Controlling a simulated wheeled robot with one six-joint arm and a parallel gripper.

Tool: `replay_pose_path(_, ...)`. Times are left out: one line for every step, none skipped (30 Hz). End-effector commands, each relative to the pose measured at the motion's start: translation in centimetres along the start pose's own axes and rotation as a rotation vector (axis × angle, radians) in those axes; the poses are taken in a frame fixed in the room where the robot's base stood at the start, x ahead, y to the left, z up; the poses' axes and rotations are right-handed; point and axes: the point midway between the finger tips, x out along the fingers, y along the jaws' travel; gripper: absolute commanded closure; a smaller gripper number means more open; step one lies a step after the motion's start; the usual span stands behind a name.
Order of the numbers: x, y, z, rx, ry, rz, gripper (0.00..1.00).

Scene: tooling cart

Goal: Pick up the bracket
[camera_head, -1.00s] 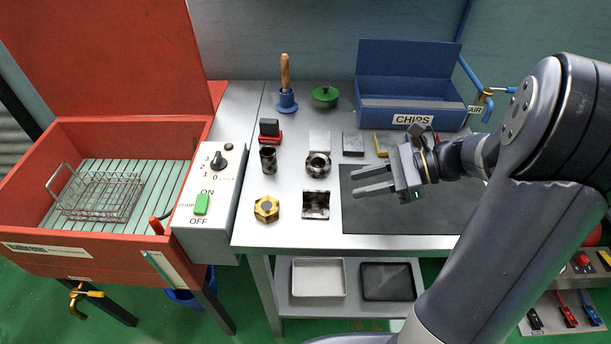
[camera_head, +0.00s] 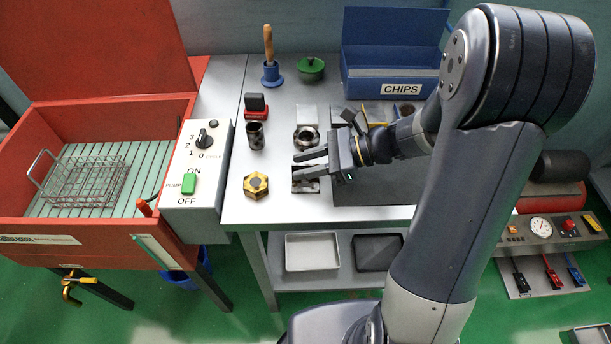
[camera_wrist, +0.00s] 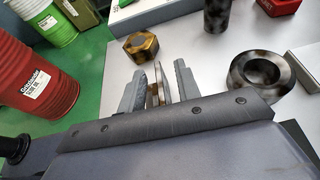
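The bracket (camera_head: 306,187) is a dark, mottled steel angle piece on the bench top. In the head view it is partly hidden under my gripper (camera_head: 295,165). In the wrist view the bracket (camera_wrist: 157,88) shows nearly edge-on between the two fingers of my gripper (camera_wrist: 160,69). The fingers are open, with a narrow gap visible on each side of the bracket. It stands on the bench; I cannot tell how far down its sides the fingers reach.
A brass hex nut (camera_head: 256,185) lies left of the bracket. A steel ring (camera_head: 306,138) and a dark cylinder (camera_head: 255,136) stand behind. The switch box (camera_head: 196,165) and red washer tub (camera_head: 92,257) are further left. A dark mat (camera_head: 385,190) lies to the right.

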Motion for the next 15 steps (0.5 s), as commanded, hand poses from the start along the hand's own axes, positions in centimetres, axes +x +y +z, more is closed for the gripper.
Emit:
replay_pose_path(0.2, 0.02, -0.01, 0.0, 0.001, 0.001, 0.68)
replay_pose_path(0.23, 0.02, -0.02, 0.0, 0.001, 0.0, 0.68)
replay_pose_path(0.24, 0.01, -0.01, 0.0, 0.001, 0.0, 0.68)
replay_pose_path(0.23, 0.01, -0.01, 0.0, 0.001, 0.0, 0.68)
replay_pose_path(0.22, 0.0, -0.01, 0.0, 0.001, 0.0, 0.68)
replay_pose_path(0.21, 0.0, -0.01, 0.0, 0.001, 0.0, 0.68)
replay_pose_path(0.21, 0.0, -0.01, 0.0, 0.001, 0.0, 0.68)
replay_pose_path(0.2, 0.0, -0.01, 0.0, 0.001, 0.0, 0.7)
replay_pose_path(0.2, 0.0, -0.01, 0.0, 0.001, 0.0, 0.73)
replay_pose_path(0.2, 0.0, -0.01, 0.0, 0.001, 0.0, 0.76)
replay_pose_path(0.19, 0.0, -0.01, 0.0, 0.001, 0.0, 0.78)
replay_pose_path(0.19, 0.0, -0.01, 0.0, 0.0, 0.0, 0.81)
replay_pose_path(0.19, 0.0, -0.01, 0.0, 0.0, 0.0, 0.84)
replay_pose_path(0.19, 0.0, 0.0, 0.0, 0.0, 0.0, 0.86)
replay_pose_path(0.18, 0.0, 0.0, 0.0, 0.0, 0.0, 0.89)
